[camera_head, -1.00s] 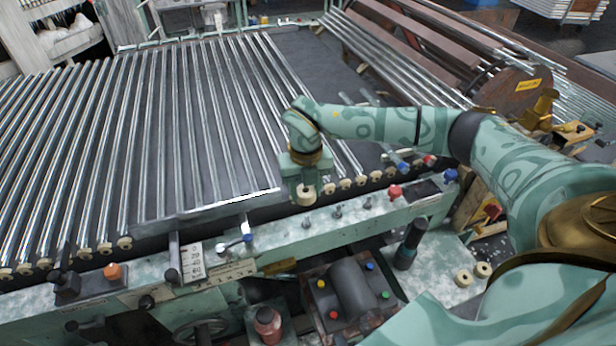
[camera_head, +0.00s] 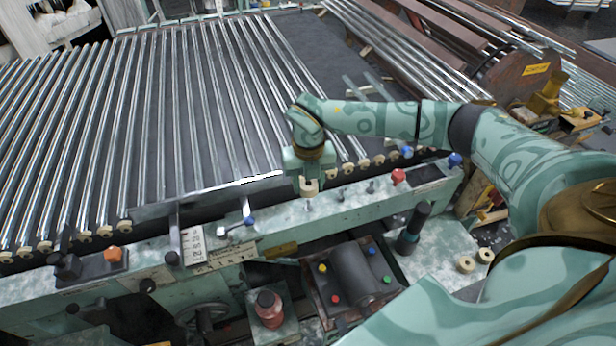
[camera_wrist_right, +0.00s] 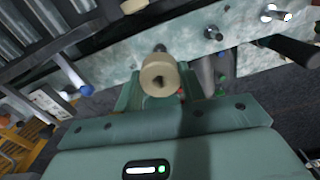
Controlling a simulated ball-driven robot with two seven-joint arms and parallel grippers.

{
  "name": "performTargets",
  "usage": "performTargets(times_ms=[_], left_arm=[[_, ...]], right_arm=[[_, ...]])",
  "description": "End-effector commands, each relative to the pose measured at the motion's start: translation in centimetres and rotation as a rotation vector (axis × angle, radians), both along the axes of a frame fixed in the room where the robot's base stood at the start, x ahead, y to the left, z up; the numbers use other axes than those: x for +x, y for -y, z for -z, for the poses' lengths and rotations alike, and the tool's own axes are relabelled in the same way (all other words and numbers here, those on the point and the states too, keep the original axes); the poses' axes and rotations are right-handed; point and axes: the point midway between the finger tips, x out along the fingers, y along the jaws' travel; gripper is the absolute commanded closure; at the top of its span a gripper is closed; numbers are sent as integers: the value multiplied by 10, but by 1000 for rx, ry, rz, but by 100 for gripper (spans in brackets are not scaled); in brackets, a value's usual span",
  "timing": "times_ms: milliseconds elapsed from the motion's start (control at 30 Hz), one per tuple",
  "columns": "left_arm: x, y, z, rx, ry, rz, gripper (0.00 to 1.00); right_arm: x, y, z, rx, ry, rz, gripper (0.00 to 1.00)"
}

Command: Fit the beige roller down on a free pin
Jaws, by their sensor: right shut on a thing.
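The beige roller (camera_head: 309,188) is a short pale cylinder with a hole in its end. My right gripper (camera_head: 308,180) is shut on it above the pale green rail. In the right wrist view the roller (camera_wrist_right: 157,79) shows between the fingers, with a pin (camera_wrist_right: 160,48) just past its edge. In the head view that pin (camera_head: 308,205) shows just under the roller; a small gap seems to remain. Two more bare pins, one (camera_head: 340,196) and another (camera_head: 370,188), stand to the right on the rail. My left gripper is not in view.
A row of mounted beige rollers (camera_head: 347,168) runs behind the rail at the glass tubes' ends. A red knob (camera_head: 398,176) and blue knob (camera_head: 455,159) stand to the right. Two loose rollers (camera_head: 466,264) lie on the lower green surface. A metal plate (camera_head: 210,197) lies left of the gripper.

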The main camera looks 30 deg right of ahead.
Motion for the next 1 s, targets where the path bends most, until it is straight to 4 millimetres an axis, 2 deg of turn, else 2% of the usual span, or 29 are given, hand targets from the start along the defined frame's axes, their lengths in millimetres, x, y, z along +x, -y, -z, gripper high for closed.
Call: performTargets(times_ms=[100,233,1000], left_arm=[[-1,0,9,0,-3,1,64],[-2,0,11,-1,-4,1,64],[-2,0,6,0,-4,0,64]], right_arm=[[-1,0,15,0,-2,0,82],[0,0,20,0,-1,0,82],[0,0,19,0,0,0,82]])
